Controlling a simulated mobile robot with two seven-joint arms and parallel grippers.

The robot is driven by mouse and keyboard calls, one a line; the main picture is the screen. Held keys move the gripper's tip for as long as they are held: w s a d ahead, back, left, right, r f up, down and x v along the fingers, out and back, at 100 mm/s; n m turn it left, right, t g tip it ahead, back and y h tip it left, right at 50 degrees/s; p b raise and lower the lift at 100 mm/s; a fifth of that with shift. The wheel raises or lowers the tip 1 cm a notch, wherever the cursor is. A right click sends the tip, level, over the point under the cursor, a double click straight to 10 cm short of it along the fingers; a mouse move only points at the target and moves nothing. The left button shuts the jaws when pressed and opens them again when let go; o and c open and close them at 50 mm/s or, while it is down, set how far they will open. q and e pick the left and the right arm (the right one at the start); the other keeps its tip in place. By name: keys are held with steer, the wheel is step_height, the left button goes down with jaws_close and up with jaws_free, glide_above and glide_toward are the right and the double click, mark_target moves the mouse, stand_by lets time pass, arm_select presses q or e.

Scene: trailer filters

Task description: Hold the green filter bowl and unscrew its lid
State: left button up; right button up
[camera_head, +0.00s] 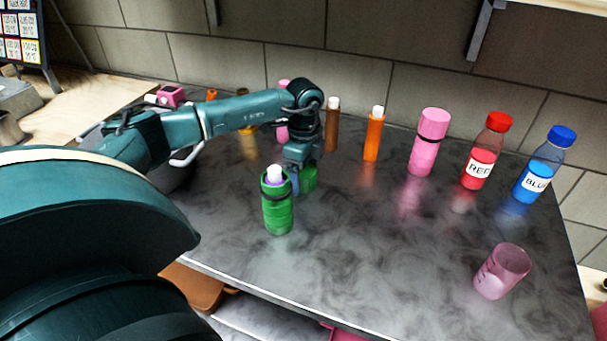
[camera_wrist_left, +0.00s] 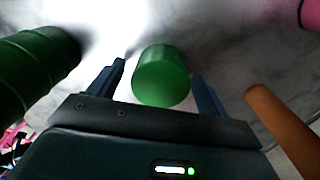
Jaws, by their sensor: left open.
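The green filter bowl (camera_head: 278,213) stands upright on the dark marbled table, its top open, with a purple and white cartridge (camera_head: 274,175) sticking out. Its ribbed side also shows at the left of the left wrist view (camera_wrist_left: 35,72). The green lid (camera_head: 309,179) is apart from the bowl, behind it and to the right. My left gripper (camera_head: 299,182) points down at the lid. In the left wrist view, the lid (camera_wrist_left: 161,78) lies between the two open fingers, with a gap on each side. I cannot tell if the lid touches the table. My right gripper is out of view.
Brown (camera_head: 332,125) and orange (camera_head: 374,135) cylinders stand behind to the right, then a pink bottle (camera_head: 427,145), a red bottle (camera_head: 482,155) and a blue bottle (camera_head: 540,170). A pink cup (camera_head: 502,270) is near the front right. The table's front middle is clear.

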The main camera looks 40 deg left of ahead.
arm_select(q)
step_height(320, 180, up, 11)
steer(key=shift+r, duration=0.15)
steer(key=shift+d, duration=0.1)
